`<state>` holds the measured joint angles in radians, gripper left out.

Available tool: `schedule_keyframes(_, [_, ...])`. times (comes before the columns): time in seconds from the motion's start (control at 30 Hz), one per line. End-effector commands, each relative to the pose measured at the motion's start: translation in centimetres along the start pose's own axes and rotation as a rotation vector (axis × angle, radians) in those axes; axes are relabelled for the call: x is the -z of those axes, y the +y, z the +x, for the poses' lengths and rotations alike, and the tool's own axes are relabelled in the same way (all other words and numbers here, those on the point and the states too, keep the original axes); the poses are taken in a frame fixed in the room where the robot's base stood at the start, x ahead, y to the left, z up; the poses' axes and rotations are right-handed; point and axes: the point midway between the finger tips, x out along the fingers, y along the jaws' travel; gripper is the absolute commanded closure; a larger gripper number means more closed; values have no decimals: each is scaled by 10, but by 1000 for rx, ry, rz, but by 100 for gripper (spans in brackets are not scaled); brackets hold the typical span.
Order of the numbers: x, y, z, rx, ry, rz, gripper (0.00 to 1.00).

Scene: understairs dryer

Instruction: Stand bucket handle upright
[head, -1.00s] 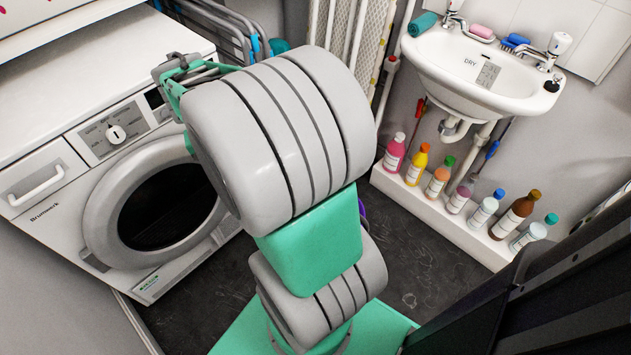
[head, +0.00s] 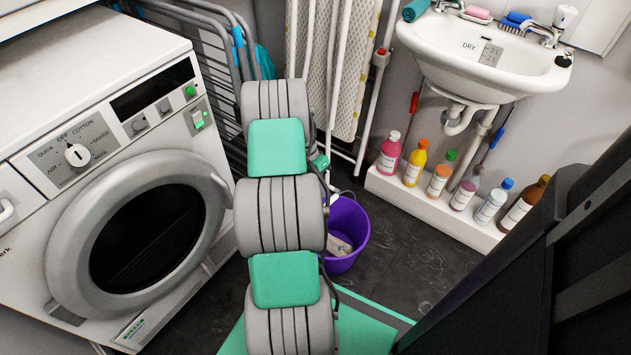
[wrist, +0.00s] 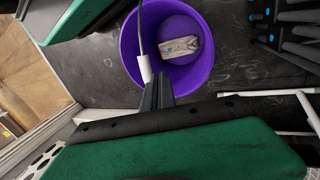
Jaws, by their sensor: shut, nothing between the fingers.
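The purple bucket (head: 350,225) stands on the dark floor right of the washer, partly hidden by my arm in the head view. In the wrist view I look down into the bucket (wrist: 131,40). Its thin wire handle with a white grip (wrist: 145,67) crosses the left part of the opening. I cannot tell its exact tilt. The black fingertips of my gripper (wrist: 157,92) are shut and empty, close by the lower end of the white grip. Whether they touch it is unclear. In the head view my arm hides the fingers.
A pale printed item (wrist: 180,47) lies inside the bucket. The washer (head: 150,230) is at left, folded racks (head: 215,40) behind. A white ledge (head: 425,200) with several bottles runs under the sink (head: 480,60) at right. Dark floor (head: 410,255) is clear right of the bucket.

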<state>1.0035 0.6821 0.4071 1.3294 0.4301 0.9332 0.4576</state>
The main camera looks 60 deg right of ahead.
Motion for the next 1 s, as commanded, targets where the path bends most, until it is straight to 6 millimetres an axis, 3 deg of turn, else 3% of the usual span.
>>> schedule_keyframes(0.03, [0,0,10,-1,-1,1,100])
schedule_keyframes(0.2, [0,0,19,0,0,0,100])
schedule_keyframes(0.53, [0,2,18,0,0,0,100])
schedule_keyframes(0.73, [0,24,18,0,-2,1,100])
schedule_keyframes(1.0, [0,23,22,1,0,-1,100])
